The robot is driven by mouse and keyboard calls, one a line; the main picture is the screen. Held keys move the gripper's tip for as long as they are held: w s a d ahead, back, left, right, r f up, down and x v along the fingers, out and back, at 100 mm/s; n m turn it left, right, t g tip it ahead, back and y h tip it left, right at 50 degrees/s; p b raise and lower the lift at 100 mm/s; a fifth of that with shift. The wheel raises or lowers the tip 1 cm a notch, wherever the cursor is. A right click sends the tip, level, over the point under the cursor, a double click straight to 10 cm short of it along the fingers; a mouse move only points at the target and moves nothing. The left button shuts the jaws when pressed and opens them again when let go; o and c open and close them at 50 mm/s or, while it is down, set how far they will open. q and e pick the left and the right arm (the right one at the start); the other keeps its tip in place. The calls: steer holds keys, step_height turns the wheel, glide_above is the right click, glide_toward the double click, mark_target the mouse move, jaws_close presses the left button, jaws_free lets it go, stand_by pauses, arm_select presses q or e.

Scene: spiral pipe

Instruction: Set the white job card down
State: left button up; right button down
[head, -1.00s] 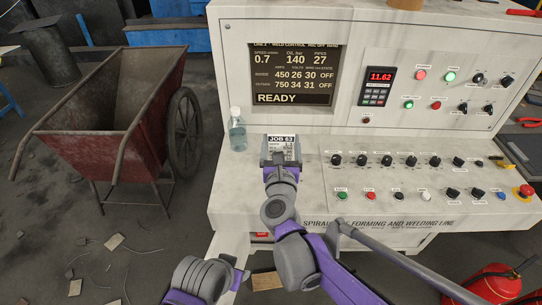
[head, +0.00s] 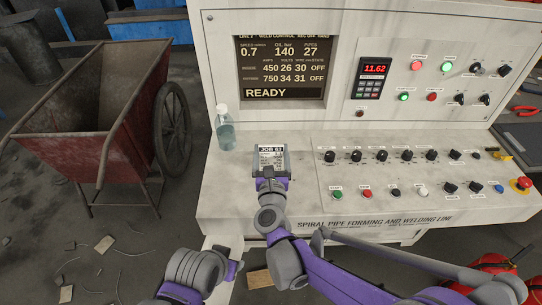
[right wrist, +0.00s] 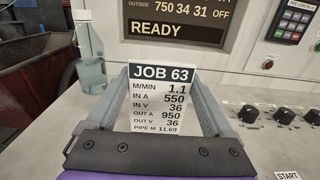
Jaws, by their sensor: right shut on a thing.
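The white job card (head: 270,158), headed JOB 63, is between the fingers of my right gripper (head: 271,152), which is shut on it. The card is over the bare left part of the console's lower panel (head: 235,190), right of the bottle. In the right wrist view the card (right wrist: 162,103) faces the camera with its text upright, a grey finger on each side. I cannot tell whether its lower edge touches the panel; the gripper body hides it.
A clear bottle (head: 224,130) stands left of the card. Rows of knobs and buttons (head: 381,155) lie to the right, with a red emergency stop (head: 521,183) at the far right. The display (head: 281,66) rises behind. A red cart (head: 90,120) stands left of the console.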

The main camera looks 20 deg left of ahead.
steer(key=shift+f, duration=0.65)
steer(key=shift+f, duration=0.15)
jaws_free()
steer(key=shift+r, duration=0.2)
steer(key=b+v, duration=0.1)
steer(key=v, duration=1.1)
